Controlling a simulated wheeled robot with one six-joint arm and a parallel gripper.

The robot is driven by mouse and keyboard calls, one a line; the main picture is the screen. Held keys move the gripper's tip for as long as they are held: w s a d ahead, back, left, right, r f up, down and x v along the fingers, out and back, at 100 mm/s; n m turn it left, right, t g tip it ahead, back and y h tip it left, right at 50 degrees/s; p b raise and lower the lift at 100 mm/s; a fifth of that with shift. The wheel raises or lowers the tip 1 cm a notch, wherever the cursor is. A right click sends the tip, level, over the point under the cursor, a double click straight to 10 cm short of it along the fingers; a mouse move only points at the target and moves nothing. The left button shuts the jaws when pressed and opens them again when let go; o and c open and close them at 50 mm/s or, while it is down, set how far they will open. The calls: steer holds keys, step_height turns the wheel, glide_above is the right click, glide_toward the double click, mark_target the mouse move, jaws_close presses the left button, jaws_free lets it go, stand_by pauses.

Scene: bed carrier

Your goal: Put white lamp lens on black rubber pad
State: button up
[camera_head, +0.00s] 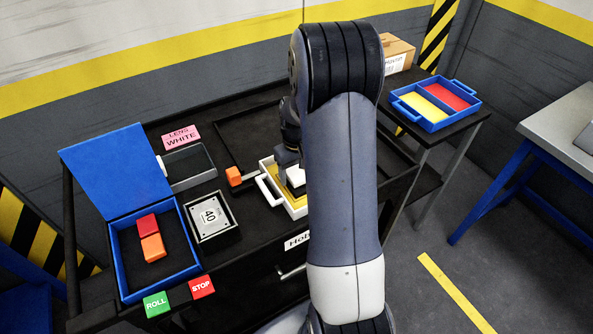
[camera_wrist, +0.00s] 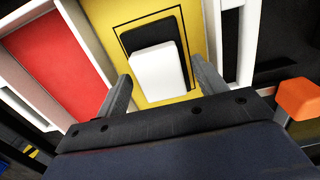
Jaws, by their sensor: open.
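The white lamp lens (camera_wrist: 158,75) is a pale block in the yellow compartment (camera_wrist: 183,95) of a white tray, with a black part along its far side. It shows in the head view (camera_head: 296,177), partly covered by my arm. My gripper (camera_wrist: 161,68) is open, its two fingers on either side of the lens with gaps; whether they touch it cannot be told. In the head view my gripper (camera_head: 291,168) is mostly hidden. A black pad (camera_head: 190,162) in a grey frame lies beside the pink LENS WHITE sign (camera_head: 181,137); it looks like the rubber pad.
An open blue box (camera_head: 190,265) with red and orange blocks stands left, beside a grey 40 plate (camera_head: 210,217). An orange block (camera_head: 234,176) lies near the white tray (camera_head: 268,190). A blue tray (camera_head: 438,125) is on the right stand. ROLL and STOP buttons line the front.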

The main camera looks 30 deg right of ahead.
mark_target(297, 173)
step_height(297, 173, up, 12)
steer(key=shift+r, duration=0.2)
stand_by(0.4)
steer(key=shift+c, duration=0.4)
stand_by(0.9)
